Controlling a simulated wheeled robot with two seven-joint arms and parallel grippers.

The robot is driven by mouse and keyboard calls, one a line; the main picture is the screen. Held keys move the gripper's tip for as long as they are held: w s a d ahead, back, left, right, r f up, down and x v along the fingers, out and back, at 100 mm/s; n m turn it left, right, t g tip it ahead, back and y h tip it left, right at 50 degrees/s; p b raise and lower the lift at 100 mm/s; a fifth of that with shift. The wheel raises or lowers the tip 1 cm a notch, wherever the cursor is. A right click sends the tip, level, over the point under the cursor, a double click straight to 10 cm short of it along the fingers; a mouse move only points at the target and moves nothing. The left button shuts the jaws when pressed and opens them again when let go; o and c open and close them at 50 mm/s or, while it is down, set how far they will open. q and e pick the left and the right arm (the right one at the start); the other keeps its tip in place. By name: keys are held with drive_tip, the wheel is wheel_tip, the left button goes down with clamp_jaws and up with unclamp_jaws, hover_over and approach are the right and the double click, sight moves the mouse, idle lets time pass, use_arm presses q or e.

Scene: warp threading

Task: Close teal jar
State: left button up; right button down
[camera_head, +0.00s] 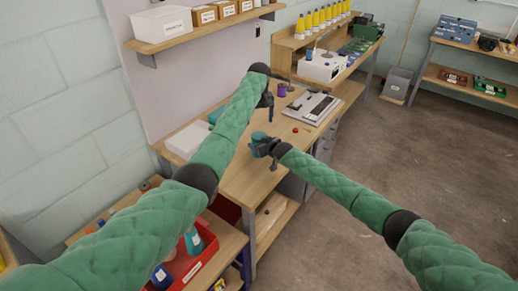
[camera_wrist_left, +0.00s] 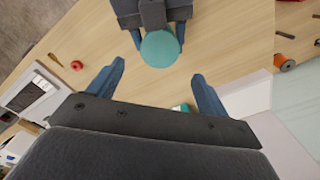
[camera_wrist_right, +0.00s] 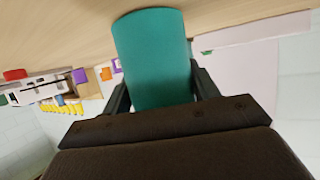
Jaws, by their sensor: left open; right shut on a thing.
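The teal jar (camera_head: 259,136) is held over the wooden table by my right gripper (camera_head: 264,147), which is shut around its side. In the right wrist view it is a smooth teal cylinder (camera_wrist_right: 153,58) between the fingers. The left wrist view shows its round, plain teal end (camera_wrist_left: 159,49); I cannot tell whether that is a lid. My left gripper (camera_head: 267,106) is open and empty, its fingers (camera_wrist_left: 158,75) pointing toward the jar, apart from it. A second small teal thing (camera_wrist_left: 181,107) lies beyond the left fingers, partly hidden; it also shows behind my left arm (camera_head: 214,116).
On the table are a white box (camera_head: 184,143), a purple spool (camera_head: 282,90), a small red piece (camera_head: 295,130) and a grey-white device (camera_head: 310,107). A shelf (camera_head: 190,32) with boxes hangs above. The table's front right is mostly clear.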

sight(259, 135)
use_arm(q)
drive_tip(key=shift+m, duration=0.3)
drive_tip(key=shift+f, duration=4)
drive_tip(key=c, duration=1)
drive_tip(key=shift+m, duration=0.8)
drive_tip(key=o, duration=1.1)
